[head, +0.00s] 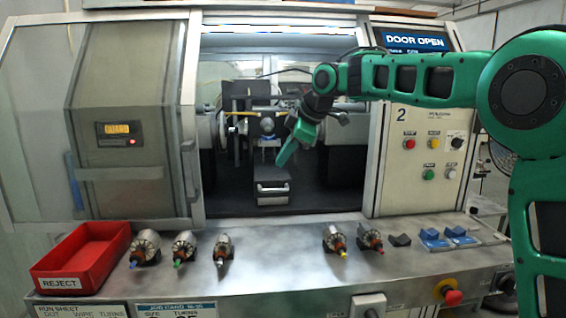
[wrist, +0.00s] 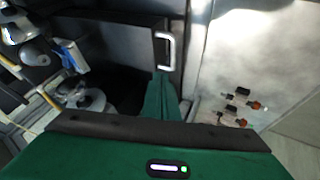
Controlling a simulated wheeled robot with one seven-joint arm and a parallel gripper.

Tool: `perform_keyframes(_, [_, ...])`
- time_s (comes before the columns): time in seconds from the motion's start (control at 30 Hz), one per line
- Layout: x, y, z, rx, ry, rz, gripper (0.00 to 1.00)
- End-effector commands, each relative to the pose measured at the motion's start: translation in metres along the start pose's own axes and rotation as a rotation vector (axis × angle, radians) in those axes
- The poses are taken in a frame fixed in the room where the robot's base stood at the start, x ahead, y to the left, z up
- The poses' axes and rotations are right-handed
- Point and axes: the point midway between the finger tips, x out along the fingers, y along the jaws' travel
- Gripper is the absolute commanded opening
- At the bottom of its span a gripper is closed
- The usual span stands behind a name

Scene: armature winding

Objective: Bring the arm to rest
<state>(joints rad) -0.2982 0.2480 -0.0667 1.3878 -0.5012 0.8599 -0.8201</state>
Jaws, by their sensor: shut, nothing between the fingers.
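My green arm reaches from the right across the front of the winding machine in the head view. My gripper (head: 284,158) hangs inside the open doorway of the machine, pointing down and to the left, in front of the winding spindle (head: 267,125). Its fingers are shut with nothing between them. In the wrist view my green gripper (wrist: 162,95) points towards a dark panel with a pale handle (wrist: 165,50).
Several armatures (head: 184,246) stand along the steel ledge (head: 290,270). A red reject bin (head: 80,258) is at left. Blue and black holders (head: 433,239) are at right. The control panel (head: 425,150) flanks the doorway; a display reads DOOR OPEN (head: 413,41).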

Motion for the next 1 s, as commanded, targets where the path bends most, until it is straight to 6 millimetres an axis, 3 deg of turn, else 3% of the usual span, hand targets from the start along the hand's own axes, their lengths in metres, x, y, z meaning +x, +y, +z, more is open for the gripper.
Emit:
perform_keyframes(0.17, [-0.013,-0.006,0.034,0.104,-0.045,0.005,0.0])
perform_keyframes(0.27, [-0.03,-0.018,0.078,0.242,-0.102,0.013,0.0])
perform_keyframes(0.47, [-0.068,-0.064,0.175,0.573,-0.23,0.035,0.0])
perform_keyframes(0.7, [-0.112,-0.146,0.275,0.969,-0.373,0.071,0.0])
perform_keyframes(0.87, [-0.137,-0.215,0.329,1.231,-0.463,0.1,0.0])
perform_keyframes(1.0, [-0.155,-0.284,0.365,1.456,-0.539,0.125,0.0])
